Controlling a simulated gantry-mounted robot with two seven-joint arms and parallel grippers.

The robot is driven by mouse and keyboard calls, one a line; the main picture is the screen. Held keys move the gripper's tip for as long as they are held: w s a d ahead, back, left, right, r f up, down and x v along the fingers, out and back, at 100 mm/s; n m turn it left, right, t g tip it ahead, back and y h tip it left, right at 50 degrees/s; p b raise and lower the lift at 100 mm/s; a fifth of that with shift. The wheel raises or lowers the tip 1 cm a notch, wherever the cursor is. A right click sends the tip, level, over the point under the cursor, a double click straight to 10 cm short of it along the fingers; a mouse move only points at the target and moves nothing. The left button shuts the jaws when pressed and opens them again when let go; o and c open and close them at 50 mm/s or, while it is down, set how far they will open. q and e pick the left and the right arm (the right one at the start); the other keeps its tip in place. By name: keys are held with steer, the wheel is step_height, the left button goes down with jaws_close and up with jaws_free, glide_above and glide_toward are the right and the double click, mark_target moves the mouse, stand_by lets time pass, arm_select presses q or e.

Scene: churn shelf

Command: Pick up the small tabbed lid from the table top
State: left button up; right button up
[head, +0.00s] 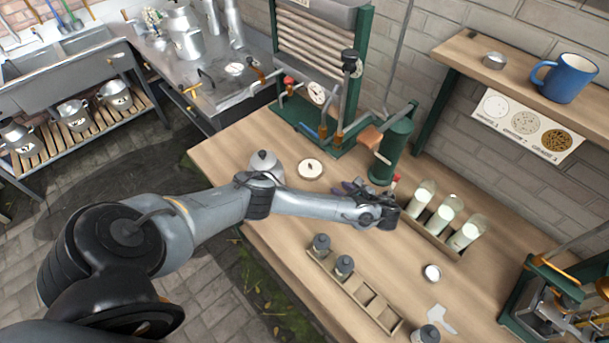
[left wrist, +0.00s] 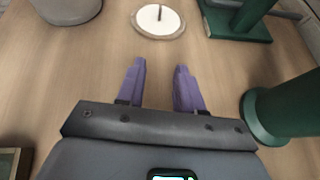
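The small tabbed lid (head: 311,168) is a round, pale disc with a dark upright tab. It lies flat on the wooden table top (head: 228,150), left of the green press. In the left wrist view the lid (left wrist: 158,21) is at the top, beyond the fingertips and apart from them. My left gripper (head: 343,188) is over the table, to the right of the lid and nearer the front. Its two purple fingers (left wrist: 160,66) are spread with nothing between them. My right gripper is not in view.
A green cylinder (head: 393,150) stands close to my left gripper. A metal pot (head: 265,163) stands left of the lid, partly behind my arm. A rack with several pale bottles (head: 444,214) is to the right; a wooden tray (head: 376,308) is in front. Table between gripper and lid looks clear.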

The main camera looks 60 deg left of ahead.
arm_select(q)
steer(key=n, duration=0.1)
glide_toward(312, 166)
steer(key=shift+w+a+f+g+y+b, duration=0.15)
steer(key=shift+a+f+g+y+b, duration=0.1)
steer(key=shift+a+f, duration=0.3)
steer(key=shift+w+a+f+g+y+b, duration=0.15)
steer(key=shift+a+f+g+y, duration=0.15)
steer(key=shift+a, duration=0.35)
steer(key=shift+x, duration=1)
steer(key=shift+b+x, duration=0.45)
steer(key=shift+x, duration=1.55)
steer(key=shift+s+d+f, duration=0.1)
steer(key=shift+s+f, duration=0.05)
jaws_close()
